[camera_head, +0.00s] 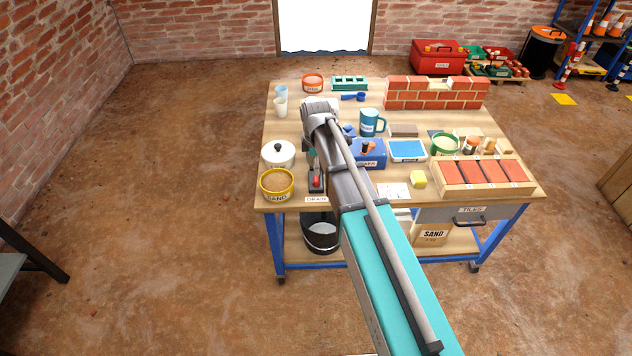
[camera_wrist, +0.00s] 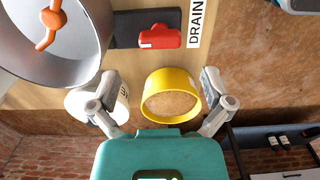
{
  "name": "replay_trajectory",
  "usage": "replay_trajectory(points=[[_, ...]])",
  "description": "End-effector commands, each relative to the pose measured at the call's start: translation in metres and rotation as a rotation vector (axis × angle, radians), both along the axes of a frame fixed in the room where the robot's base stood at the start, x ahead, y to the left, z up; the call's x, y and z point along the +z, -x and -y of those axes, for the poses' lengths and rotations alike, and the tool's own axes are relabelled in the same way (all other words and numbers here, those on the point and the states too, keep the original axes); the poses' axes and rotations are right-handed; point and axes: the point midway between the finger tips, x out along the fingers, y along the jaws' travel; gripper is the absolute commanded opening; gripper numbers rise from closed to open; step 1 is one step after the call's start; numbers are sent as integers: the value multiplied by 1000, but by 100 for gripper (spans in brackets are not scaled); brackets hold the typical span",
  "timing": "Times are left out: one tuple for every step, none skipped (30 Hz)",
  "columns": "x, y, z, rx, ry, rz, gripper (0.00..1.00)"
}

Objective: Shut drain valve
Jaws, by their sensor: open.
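The drain valve shows in the head view as a red handle (camera_head: 316,181) on a dark base, just behind the DRAIN label (camera_head: 316,199) at the table's front edge. In the wrist view the red handle (camera_wrist: 160,36) lies on its dark base beside the DRAIN label (camera_wrist: 197,22). My gripper (camera_wrist: 159,77) is open with nothing between its fingers. In that picture, the handle lies above the fingertips, apart from them. In the head view my arm passes just right of the valve, and my fingers are not clearly visible.
A yellow sand tub (camera_head: 277,184) stands left of the valve; it also shows between my fingers in the wrist view (camera_wrist: 171,83). A white lidded pot (camera_head: 278,154) stands behind it. A grey bowl with an orange part (camera_wrist: 75,55) is close to my left finger. A black bucket (camera_head: 321,236) stands below.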

Motion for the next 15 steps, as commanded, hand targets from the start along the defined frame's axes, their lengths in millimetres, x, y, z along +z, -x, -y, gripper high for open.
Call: replay_trajectory(points=[[-8,0,0,0,0,0,100],[-10,0,0,0,0,0,100],[-13,0,0,0,0,0,100],[-16,0,0,0,0,0,100],[-18,0,0,0,0,0,100],[-21,0,0,0,0,0,100],[-23,0,0,0,0,0,100],[-25,0,0,0,0,0,100],[-28,0,0,0,0,0,100],[-31,0,0,0,0,0,100],[-33,0,0,0,0,0,100],[-36,0,0,0,0,0,100],[-38,0,0,0,0,0,100],[-40,0,0,0,0,0,100],[-43,0,0,0,0,0,100]])
